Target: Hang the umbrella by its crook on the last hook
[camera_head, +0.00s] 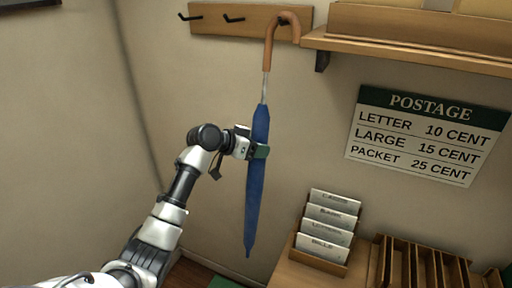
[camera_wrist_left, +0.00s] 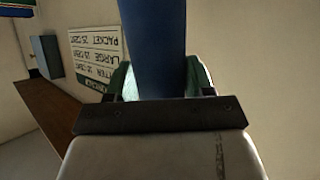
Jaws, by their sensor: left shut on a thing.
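The umbrella (camera_head: 257,160) is blue and furled, with a brown wooden crook (camera_head: 270,45). It hangs nearly upright, tip down, in front of the wall. My left gripper (camera_head: 257,151) is shut on its blue canopy; the blue cloth (camera_wrist_left: 156,45) also fills the middle of the left wrist view. The crook's bend lies in front of the right end of the wooden hook rail (camera_head: 210,20). Two dark hooks show free, one at the left (camera_head: 190,17) and one in the middle (camera_head: 234,19). A dark bit of a hook shows beside the crook; whether they touch I cannot tell. My right gripper is out of view.
A wooden shelf (camera_head: 420,50) on a dark bracket is close to the right of the crook. A postage sign (camera_head: 428,135) is on the wall. Below right stand a card holder (camera_head: 322,254) and wooden slots (camera_head: 425,265). The wall left of the umbrella is clear.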

